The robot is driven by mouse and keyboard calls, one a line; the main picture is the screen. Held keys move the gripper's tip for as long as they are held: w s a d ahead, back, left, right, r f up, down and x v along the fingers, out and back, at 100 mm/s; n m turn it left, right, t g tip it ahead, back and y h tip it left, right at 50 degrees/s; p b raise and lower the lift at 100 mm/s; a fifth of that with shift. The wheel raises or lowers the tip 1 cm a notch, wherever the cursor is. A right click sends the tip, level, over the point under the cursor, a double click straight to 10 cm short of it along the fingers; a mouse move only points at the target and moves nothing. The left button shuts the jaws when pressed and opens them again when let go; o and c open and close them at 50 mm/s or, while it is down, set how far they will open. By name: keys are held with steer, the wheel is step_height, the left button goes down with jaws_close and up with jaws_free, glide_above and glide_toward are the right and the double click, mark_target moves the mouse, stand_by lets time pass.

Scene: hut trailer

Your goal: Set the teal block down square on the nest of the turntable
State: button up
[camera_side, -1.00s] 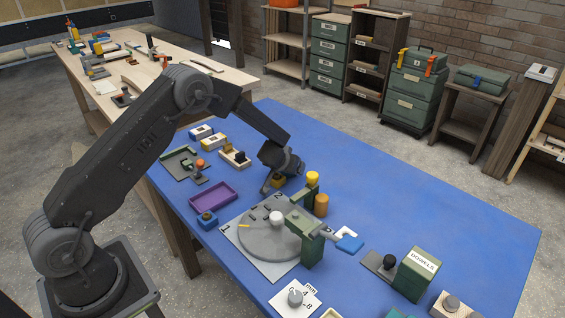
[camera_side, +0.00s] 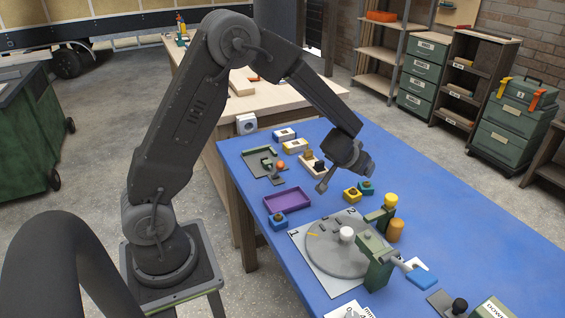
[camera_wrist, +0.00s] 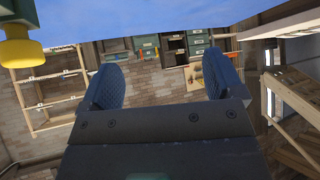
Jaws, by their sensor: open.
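The teal block (camera_side: 366,187) sits on the blue table behind the turntable (camera_side: 330,258), in the side view. A yellow block (camera_side: 352,195) stands just left of it. The turntable's grey disc carries a white knob (camera_side: 347,233) and small dark pieces; I cannot make out the nest clearly. That view looks across the room upside down and does not show the teal block.
A green clamp (camera_side: 378,268) stands at the turntable's right edge, with yellow and orange cylinders behind it. A purple tray (camera_side: 288,203) and a blue block (camera_side: 278,221) lie to the left. The table's far right is clear.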

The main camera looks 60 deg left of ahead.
steer(key=s+d+r+g, duration=0.1)
steer(key=s+d+r, duration=0.1)
steer(key=s+r, duration=0.5)
steer(key=s+d+r+m+g, duration=0.1)
steer(key=s+d+r, duration=0.1)
steer(key=s+r, duration=0.6)
steer(key=s, duration=0.5)
steer(key=shift+d, duration=0.3)
steer(key=shift+o, duration=0.4)
steer(key=s+d+r+m+h, duration=0.1)
steer(key=s+d+m+h, duration=0.2)
steer(key=s+d, duration=0.3)
steer(key=s+h, duration=0.1)
steer(key=s, duration=0.3)
steer(key=shift+m+g, duration=0.3)
steer(key=shift+g, duration=0.1)
steer(key=shift+d, duration=0.1)
